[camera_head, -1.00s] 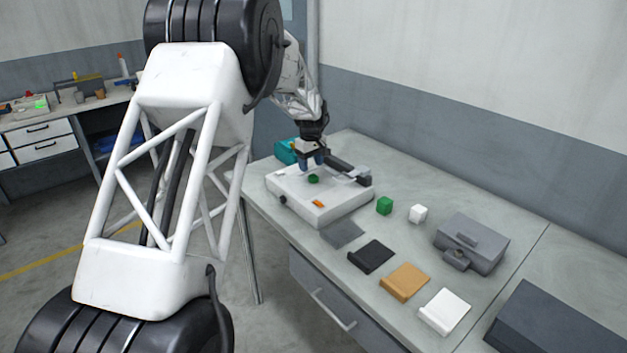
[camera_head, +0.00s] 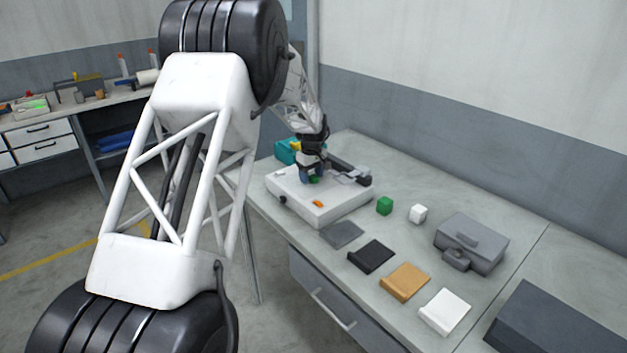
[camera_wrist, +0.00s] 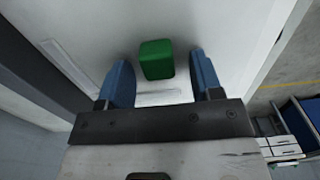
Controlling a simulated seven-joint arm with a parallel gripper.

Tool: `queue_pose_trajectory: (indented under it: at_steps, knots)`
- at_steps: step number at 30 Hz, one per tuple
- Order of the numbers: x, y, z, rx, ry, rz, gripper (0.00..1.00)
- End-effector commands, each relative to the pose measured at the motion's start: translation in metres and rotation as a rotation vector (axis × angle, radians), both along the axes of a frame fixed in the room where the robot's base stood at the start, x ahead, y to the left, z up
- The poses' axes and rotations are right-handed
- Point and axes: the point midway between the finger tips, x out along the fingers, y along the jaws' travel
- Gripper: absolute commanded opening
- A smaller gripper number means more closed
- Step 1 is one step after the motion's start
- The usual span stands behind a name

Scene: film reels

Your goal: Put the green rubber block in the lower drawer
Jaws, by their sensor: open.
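A green block (camera_head: 314,181) with rounded edges sits on top of the white machine (camera_head: 335,207) and is partly hidden by my gripper (camera_head: 309,174). The wrist view shows this green block (camera_wrist: 156,59) between and slightly beyond my two blue fingers, with gaps on both sides. My gripper is open and points down over it. A grey drawer front (camera_head: 325,302) with a bar handle shows under the bench edge and looks shut. I cannot tell whether another drawer lies below it.
A small orange piece (camera_head: 318,203) lies on the machine. A dark arm-like part (camera_head: 348,172) stands behind my gripper. Bare bench lies behind the cubes.

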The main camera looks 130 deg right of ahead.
Motion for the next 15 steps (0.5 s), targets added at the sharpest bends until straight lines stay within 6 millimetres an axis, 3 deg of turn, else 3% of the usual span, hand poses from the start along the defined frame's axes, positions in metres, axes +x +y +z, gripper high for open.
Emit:
queue_pose_trajectory:
  at_steps: [3,12,15]
  knots:
    - [0.0000,0.0000,0.0001,0.000,0.000,0.000,0.56]
    - [0.0000,0.0000,0.0001,0.000,0.000,0.000,0.11]
    - [0.0000,0.0000,0.0002,0.000,0.000,0.000,0.03]
